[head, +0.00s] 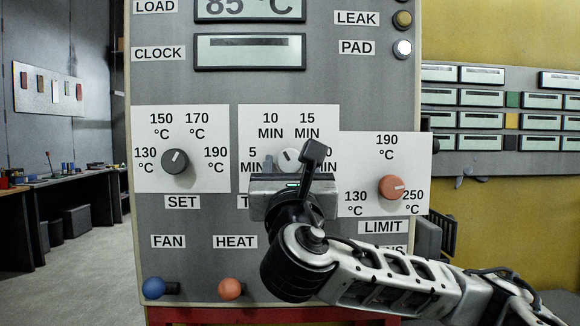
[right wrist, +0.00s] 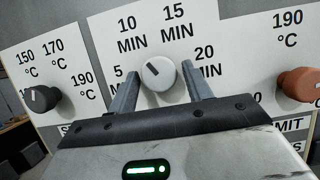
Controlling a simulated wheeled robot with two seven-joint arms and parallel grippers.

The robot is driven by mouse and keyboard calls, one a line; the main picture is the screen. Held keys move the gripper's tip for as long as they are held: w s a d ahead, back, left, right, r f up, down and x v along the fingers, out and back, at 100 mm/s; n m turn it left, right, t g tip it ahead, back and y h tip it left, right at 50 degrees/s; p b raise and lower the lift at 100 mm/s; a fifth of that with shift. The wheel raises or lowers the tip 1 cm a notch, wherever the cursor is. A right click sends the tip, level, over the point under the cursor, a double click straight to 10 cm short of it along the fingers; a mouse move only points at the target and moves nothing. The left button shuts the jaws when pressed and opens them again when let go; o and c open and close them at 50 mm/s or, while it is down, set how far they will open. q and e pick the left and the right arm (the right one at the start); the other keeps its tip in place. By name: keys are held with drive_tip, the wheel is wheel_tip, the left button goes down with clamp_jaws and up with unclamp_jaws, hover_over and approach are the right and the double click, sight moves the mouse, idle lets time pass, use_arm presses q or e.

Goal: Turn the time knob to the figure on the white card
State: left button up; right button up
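The time knob (right wrist: 158,73) is a pale round dial on a white scale plate marked 5, 10, 15 and 20 MIN. Its dark pointer line leans up and left, towards 10 MIN. In the head view the time knob (head: 289,160) is partly covered by my right gripper (head: 290,178). In the right wrist view the two fingers of my right gripper (right wrist: 162,72) stand on either side of the knob, apart, with small gaps showing. I see no separate white card bearing a single figure. My left gripper is not in view.
The dark set knob (head: 175,161) is left of the time knob, and the red limit knob (head: 391,187) is close on the right. Below are a blue fan knob (head: 154,287) and an orange heat knob (head: 230,288). The temperature display (head: 250,8) reads 85 °C.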

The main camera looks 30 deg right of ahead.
drive_tip(key=c, duration=0.6)
